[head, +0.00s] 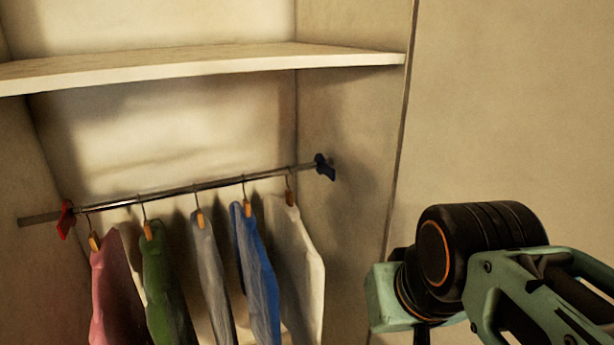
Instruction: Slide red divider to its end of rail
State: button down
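The red divider (66,220) hangs on the metal rail (185,190) near its left part, with a short bare stretch of rail to its left. It is just left of the hanger with the pink garment (117,285); I cannot tell whether they touch. A blue divider (324,167) sits at the right end of the rail, by the closet's right wall. My arm shows at the lower right, in front of the closet and well right of the red divider. My gripper's fingers are out of the frame.
Between the dividers hang a green garment (165,290), a grey one (212,275), a blue one (256,270) and a white one (297,265). A shelf (210,62) runs above the rail. The closet's right side edge (402,130) stands near my arm.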

aim_at(63, 226)
jog(key=u, duration=1.65)
jog(key=i+j+z, duration=0.1)
jog(key=j+z, duration=0.15)
jog(key=z, duration=0.2)
jog(key=j+z, duration=0.3)
jog(key=z, duration=0.15)
jog(key=j+z, duration=0.45)
jog(key=k+j+u, duration=0.1)
jog(key=k, duration=0.2)
jog(key=k+j, duration=0.15)
jog(key=i+l+z, duration=0.1)
jog(key=i+l, duration=0.3)
jog(key=i, duration=0.2)
jog(key=z, duration=0.05)
